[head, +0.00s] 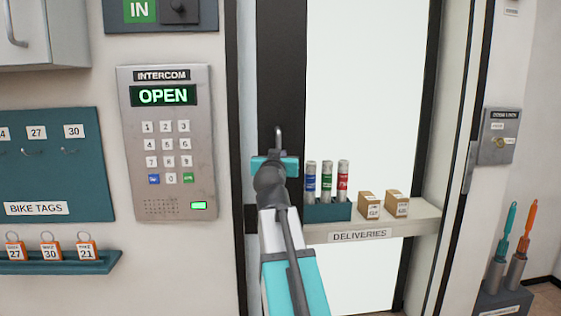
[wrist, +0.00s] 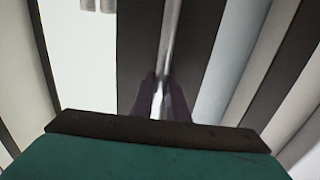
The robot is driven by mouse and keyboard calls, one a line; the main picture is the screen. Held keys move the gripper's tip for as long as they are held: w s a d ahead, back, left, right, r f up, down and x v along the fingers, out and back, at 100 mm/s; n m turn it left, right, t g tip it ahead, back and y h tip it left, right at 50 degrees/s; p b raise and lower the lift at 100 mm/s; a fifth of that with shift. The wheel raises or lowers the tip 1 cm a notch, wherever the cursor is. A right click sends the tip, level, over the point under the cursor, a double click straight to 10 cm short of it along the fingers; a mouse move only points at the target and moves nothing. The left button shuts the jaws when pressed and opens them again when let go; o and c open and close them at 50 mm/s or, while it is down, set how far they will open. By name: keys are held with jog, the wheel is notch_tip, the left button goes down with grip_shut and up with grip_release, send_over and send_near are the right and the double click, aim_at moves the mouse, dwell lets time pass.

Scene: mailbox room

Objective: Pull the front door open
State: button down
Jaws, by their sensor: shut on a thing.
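The front door (head: 278,60) has a dark upright edge strip and a bright glass panel (head: 372,90). Its handle is an upright metal bar; the top shows in the head view (head: 278,136) just above my gripper (head: 275,163). In the wrist view, the handle (wrist: 171,45) runs down between my two dark fingers (wrist: 159,100), which are shut on it. The lower part of the handle is hidden behind my arm and gripper. A pale strip (head: 246,80) lies left of the door's dark edge; I cannot tell whether the door is ajar.
The intercom (head: 168,200) reads OPEN and has a green light. A deliveries shelf (head: 410,228) crosses the glass at right, holding a teal rack (head: 328,212) of colored tubes and two small boxes. A bike tag ledge (head: 60,266) is at left, and a stand with brushes (head: 505,300) at right.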

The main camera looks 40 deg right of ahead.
jog(key=shift+w+a+r, duration=0.15)
jog(key=shift+r, duration=0.05)
jog(key=c, duration=1.8)
grip_release()
jog(key=shift+o, duration=0.3)
jog(key=shift+w+f, duration=0.1)
jog(key=shift+f, duration=0.1)
